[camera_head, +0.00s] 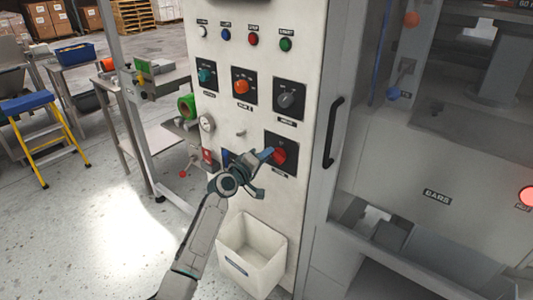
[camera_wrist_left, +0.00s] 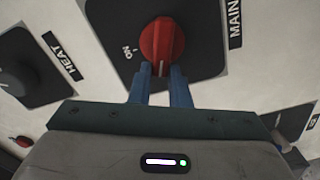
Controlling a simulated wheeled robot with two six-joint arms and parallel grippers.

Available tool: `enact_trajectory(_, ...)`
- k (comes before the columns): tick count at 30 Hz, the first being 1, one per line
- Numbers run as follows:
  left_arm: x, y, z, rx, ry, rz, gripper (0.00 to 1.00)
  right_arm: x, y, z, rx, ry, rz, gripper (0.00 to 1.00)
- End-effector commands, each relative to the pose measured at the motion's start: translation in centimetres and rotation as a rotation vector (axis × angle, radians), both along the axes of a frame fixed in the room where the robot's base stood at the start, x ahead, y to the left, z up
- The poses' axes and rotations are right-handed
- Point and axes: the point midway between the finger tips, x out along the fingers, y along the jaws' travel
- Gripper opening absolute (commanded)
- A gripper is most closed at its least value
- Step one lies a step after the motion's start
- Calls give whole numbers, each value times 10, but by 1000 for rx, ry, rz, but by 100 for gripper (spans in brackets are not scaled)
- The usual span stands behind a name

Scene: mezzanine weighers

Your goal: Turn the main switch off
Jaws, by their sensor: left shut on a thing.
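The main switch is a red rotary knob (camera_head: 279,155) on a black square plate (camera_head: 290,142), low on the white control panel. In the left wrist view the red knob (camera_wrist_left: 162,42) sits beside the labels MAIN and ON, with its white pointer line toward my fingers and near the ON mark. My left gripper (camera_head: 267,156) is at the knob, and its two blue fingers (camera_wrist_left: 162,82) are shut on the knob's near end. The fingers hide part of the knob in the head view. My right gripper is not in view.
Other knobs sit above: teal (camera_head: 206,76), orange (camera_head: 241,86) and grey (camera_head: 288,99). A row of small buttons is higher up. A black door handle (camera_head: 333,132) is right of the switch. A white bin (camera_head: 252,255) hangs below.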

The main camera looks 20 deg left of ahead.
Motion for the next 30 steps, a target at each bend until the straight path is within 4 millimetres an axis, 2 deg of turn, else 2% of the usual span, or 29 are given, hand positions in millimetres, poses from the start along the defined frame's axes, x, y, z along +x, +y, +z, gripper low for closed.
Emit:
enact_trajectory(6, 0, 1, -4, -168, 63, 0, 0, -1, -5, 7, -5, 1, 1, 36)
enact_trajectory(15, 1, 2, -9, -330, 121, 0, 0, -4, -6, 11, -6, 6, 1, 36)
enact_trajectory(30, 1, 2, -11, -397, 145, 0, 0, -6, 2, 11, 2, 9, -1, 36)
